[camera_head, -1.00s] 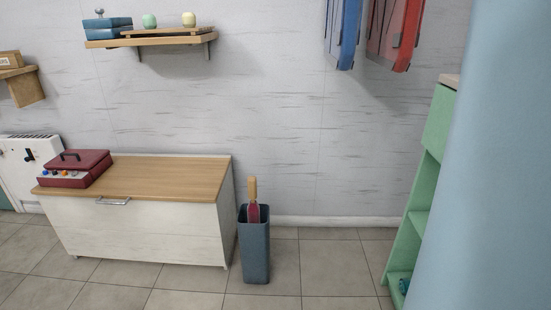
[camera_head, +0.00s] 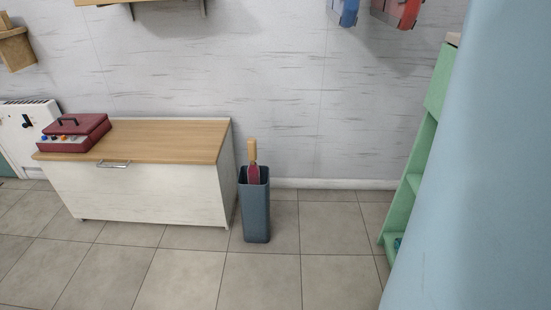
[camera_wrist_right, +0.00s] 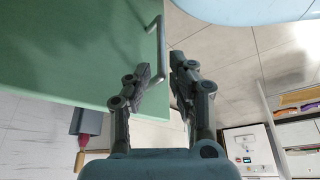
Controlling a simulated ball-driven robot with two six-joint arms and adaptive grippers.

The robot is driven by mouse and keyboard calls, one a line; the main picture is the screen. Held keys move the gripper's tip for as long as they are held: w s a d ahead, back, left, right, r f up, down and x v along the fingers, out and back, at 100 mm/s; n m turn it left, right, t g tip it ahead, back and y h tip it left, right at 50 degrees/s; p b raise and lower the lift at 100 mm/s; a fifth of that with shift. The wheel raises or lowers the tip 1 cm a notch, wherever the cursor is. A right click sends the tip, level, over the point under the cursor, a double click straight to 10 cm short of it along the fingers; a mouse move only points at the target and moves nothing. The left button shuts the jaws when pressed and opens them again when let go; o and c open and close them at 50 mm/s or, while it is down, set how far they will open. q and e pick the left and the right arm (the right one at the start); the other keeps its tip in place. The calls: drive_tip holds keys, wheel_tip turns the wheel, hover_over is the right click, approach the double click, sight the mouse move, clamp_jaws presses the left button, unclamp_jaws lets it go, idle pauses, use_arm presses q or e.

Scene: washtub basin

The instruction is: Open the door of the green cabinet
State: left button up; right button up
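The green cabinet (camera_head: 408,187) stands at the right edge of the head view, with open shelves on the side I see. A large pale blue shape in the foreground hides the rest of it. In the right wrist view a flat green panel (camera_wrist_right: 65,50) fills the upper left, with a bar handle (camera_wrist_right: 161,42) near its edge. My right gripper (camera_wrist_right: 163,70) is open, its two fingertips at the handle's lower end, one to each side of it. I cannot tell whether they touch it. My left gripper is in neither view.
A low white chest (camera_head: 140,190) with a wooden top carries a red box (camera_head: 76,133). A blue-grey bin (camera_head: 255,212) with a wooden-handled item stands beside it. Tiled floor (camera_head: 300,265) is clear between bin and cabinet. Blue and red items hang on the wall.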

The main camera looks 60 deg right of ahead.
drive_tip(key=v, duration=0.6)
drive_tip(key=shift+r, duration=0.25)
drive_tip(key=shift+s+f, duration=0.1)
drive_tip(key=shift+s, duration=0.1)
drive_tip(key=s+d+f+n+g+p, duration=0.2)
drive_tip(key=s+d+f, duration=0.4)
drive_tip(key=s+f, duration=0.4)
drive_tip(key=shift+d+f+g+p, duration=0.15)
drive_tip(key=shift+f+g+p, duration=0.45)
drive_tip(key=shift+f+g, duration=0.7)
drive_tip(key=shift+f+t, duration=0.25)
drive_tip(key=shift+t, duration=0.05)
